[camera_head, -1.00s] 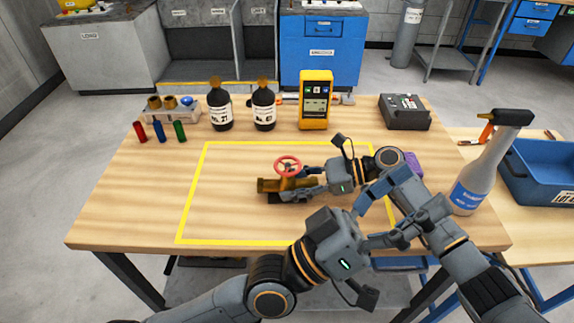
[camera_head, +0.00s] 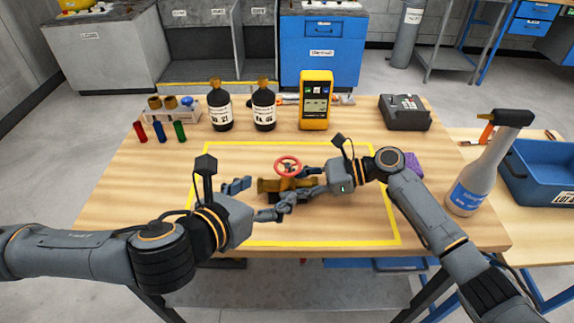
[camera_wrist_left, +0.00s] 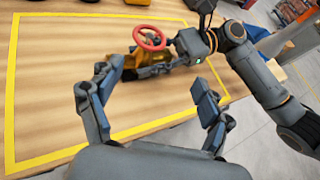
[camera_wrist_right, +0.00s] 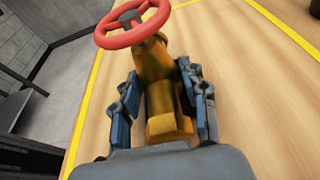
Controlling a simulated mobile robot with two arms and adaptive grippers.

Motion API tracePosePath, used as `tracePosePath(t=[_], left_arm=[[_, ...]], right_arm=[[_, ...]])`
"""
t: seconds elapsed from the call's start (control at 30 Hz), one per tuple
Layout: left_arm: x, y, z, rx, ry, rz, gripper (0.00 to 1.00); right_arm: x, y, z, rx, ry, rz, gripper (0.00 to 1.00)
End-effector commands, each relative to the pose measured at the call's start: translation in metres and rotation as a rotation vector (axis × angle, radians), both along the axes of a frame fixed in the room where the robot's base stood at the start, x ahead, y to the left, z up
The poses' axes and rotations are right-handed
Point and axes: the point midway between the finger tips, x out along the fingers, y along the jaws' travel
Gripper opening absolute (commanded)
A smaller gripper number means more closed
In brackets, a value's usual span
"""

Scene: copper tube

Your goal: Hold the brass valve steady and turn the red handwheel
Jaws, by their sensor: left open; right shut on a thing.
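The brass valve (camera_head: 268,185) lies on the wooden table inside the yellow outline, with the red handwheel (camera_head: 288,165) on top. My right gripper (camera_head: 302,183) is shut on the valve body from the right. In the right wrist view the fingers (camera_wrist_right: 160,110) sit on both sides of the brass body (camera_wrist_right: 158,75), below the red handwheel (camera_wrist_right: 132,24). My left gripper (camera_head: 258,199) is open and empty, to the left and front of the valve. In the left wrist view its fingers (camera_wrist_left: 152,95) are spread wide, with the handwheel (camera_wrist_left: 150,38) beyond them, apart from it.
Two dark bottles (camera_head: 220,108) and a yellow meter (camera_head: 315,102) stand behind the outline. A tube rack (camera_head: 172,115) is at back left and a dark box (camera_head: 404,112) at back right. A spray bottle (camera_head: 478,175) stands right, near a blue bin (camera_head: 540,178). The table's left part is clear.

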Motion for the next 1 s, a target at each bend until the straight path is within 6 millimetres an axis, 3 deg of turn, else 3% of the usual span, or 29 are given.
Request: tracePosePath(t=[0.17, 0.7, 1.0], left_arm=[[0.012, 0.011, 0.006, 0.076, -0.069, 0.020, 0.79], [0.088, -0.030, -0.031, 0.076, -0.067, 0.019, 0.79], [0.104, -0.038, -0.039, 0.076, -0.067, 0.019, 0.79]], right_arm=[[0.000, 0.000, 0.002, 0.004, -0.002, 0.000, 0.26], [0.001, 0.000, 0.002, 0.004, -0.002, 0.000, 0.26], [0.001, 0.000, 0.002, 0.004, -0.002, 0.000, 0.26]])
